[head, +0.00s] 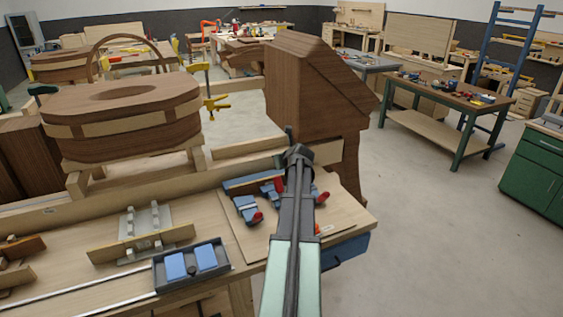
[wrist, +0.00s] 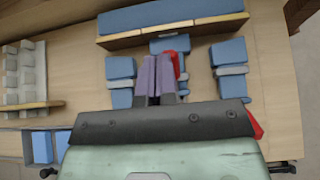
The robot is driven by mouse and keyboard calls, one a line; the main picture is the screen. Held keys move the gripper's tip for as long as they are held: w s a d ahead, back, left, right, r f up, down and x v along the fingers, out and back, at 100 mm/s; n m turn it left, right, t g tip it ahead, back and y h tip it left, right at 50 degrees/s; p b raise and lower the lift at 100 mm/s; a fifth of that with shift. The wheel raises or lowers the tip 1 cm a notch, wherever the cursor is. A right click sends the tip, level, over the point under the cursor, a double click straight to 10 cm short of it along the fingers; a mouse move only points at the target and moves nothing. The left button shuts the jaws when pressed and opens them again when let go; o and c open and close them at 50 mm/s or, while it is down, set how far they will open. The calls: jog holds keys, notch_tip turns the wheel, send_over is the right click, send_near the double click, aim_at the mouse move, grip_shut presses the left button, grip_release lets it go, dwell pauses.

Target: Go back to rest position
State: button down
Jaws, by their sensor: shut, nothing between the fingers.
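My gripper (wrist: 158,62) shows in the wrist view with its two grey-purple fingers together and nothing between them. It is above the wooden workbench, among blue clamps. One blue clamp (wrist: 120,68) is left of the fingers, another (wrist: 230,58) is to the right, and one with a red handle (wrist: 181,66) is just beyond the fingertips. In the head view my arm reaches up over the right end of the bench, and I cannot make out the fingers there.
In the head view, blue toggle clamps (head: 246,207) stand on a board at the bench's right end. A dark tray with blue pads (head: 190,265) lies left of my arm. A tall brown wooden form (head: 308,88) stands close behind it. Open floor (head: 440,230) lies to the right.

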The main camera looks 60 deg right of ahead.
jog(key=r, duration=0.1)
jog(key=r+p, duration=0.1)
jog(key=r, duration=0.1)
jog(key=r+p, duration=0.1)
jog(key=shift+s+a+r, duration=0.25)
jog(key=shift+s+r, duration=0.1)
jog(key=shift+r, duration=0.05)
